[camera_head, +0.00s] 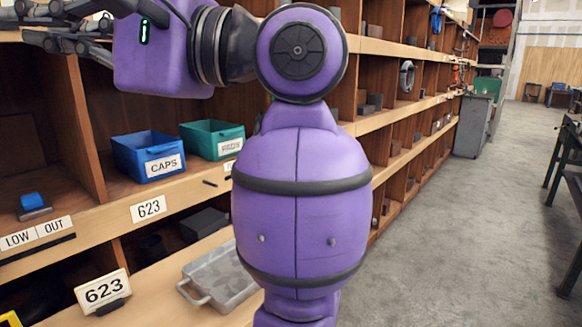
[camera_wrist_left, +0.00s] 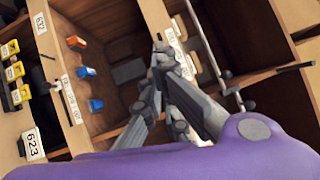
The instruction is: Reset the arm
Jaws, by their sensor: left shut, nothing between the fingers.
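My left gripper (camera_head: 35,22) is at the upper left in the head view, in front of the upper part of the shelving. My purple left arm rises through the middle of the head view and bends left at the top. It hides part of the shelves. My right gripper is not in view. No flanged pipe can be made out.
Wooden shelving (camera_head: 148,208) runs along the left and into the distance. A blue CAPS bin (camera_head: 140,158) and a green bin (camera_head: 212,141) sit on a shelf. A grey tray (camera_head: 215,275) and a 623 sign (camera_head: 103,291) are below.

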